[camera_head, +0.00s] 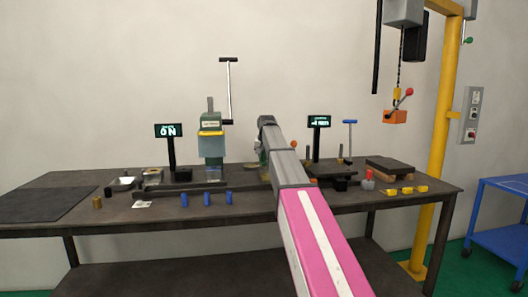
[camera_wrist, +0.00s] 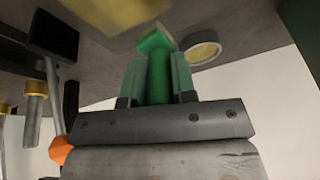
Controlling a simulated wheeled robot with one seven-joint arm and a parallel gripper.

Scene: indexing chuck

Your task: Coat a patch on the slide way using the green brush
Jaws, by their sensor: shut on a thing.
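My gripper (camera_wrist: 158,72) shows in the wrist view, with its two green fingers shut on the green brush (camera_wrist: 157,62). The brush is upright between the fingers, and its wider pale-green end (camera_wrist: 156,41) points away from the palm. Bristles cannot be made out. In the head view my arm reaches over the middle of the bench, and its own links mostly hide the gripper and brush. A long dark bar (camera_head: 218,187) along the bench, left of my arm, may be the slide way; I cannot tell for sure. No coated patch can be made out.
The dark bench (camera_head: 160,224) holds several blue pieces (camera_head: 207,199) at its front. A green-and-yellow machine (camera_head: 211,135) stands left of my arm. Displays stand left (camera_head: 168,131) and right (camera_head: 319,121). A yellow hoist post (camera_head: 444,130) and blue cart (camera_head: 503,220) are at right.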

